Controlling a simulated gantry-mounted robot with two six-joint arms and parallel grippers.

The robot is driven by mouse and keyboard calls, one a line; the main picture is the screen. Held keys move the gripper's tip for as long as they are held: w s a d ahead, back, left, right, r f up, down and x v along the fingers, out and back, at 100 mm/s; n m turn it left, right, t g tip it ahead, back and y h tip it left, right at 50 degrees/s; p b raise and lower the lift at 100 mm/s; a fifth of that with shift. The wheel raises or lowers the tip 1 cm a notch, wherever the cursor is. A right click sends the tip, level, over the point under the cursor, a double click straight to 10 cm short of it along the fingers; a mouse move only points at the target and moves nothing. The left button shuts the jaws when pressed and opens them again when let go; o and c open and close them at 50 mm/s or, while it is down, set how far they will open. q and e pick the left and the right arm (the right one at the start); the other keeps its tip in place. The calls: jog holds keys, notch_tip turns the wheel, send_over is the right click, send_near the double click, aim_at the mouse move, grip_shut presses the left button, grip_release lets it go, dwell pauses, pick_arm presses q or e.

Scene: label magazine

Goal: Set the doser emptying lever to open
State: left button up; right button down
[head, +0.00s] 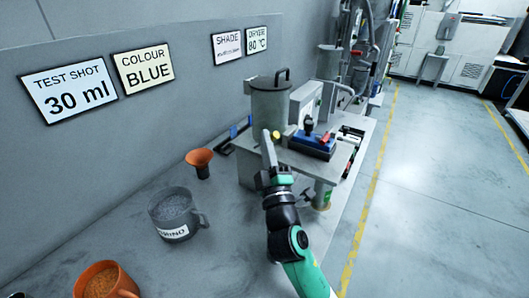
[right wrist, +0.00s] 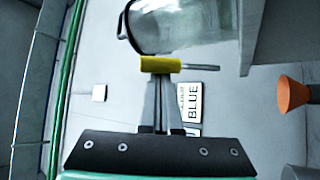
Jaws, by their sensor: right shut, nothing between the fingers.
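The doser is a grey cylinder (head: 269,106) with a lid and a dark handle, standing on a metal bench unit; its glassy lower side shows at the top of the right wrist view (right wrist: 190,22). The emptying lever has a yellow grip (head: 276,134), also in the right wrist view (right wrist: 160,64), with a thin grey rod running right from it there. My right gripper (head: 266,137) is shut and empty, its fingertips right at the yellow grip. I cannot tell whether they touch it. My left gripper is not in view.
An orange funnel (head: 200,161), a grey labelled mug (head: 175,214) and an orange mug (head: 103,281) stand on the bench to the left. A blue block with a red part (head: 313,143) lies right of the doser. Signs hang on the wall behind (head: 67,91).

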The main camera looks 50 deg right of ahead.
jog(key=shift+s+d+f, duration=0.1)
jog(key=shift+s+f, duration=0.35)
jog(key=shift+f, duration=0.05)
jog(key=shift+b, duration=0.3)
notch_tip(320, 180, up, 4)
jog(key=w+p, duration=0.2)
jog(key=p, duration=0.1)
jog(key=s+a+f+b, duration=0.2)
jog(key=s+a+f, duration=0.2)
jog(key=a+f, duration=0.3)
jog(key=shift+s+b, duration=0.3)
jog(key=shift+s, duration=0.1)
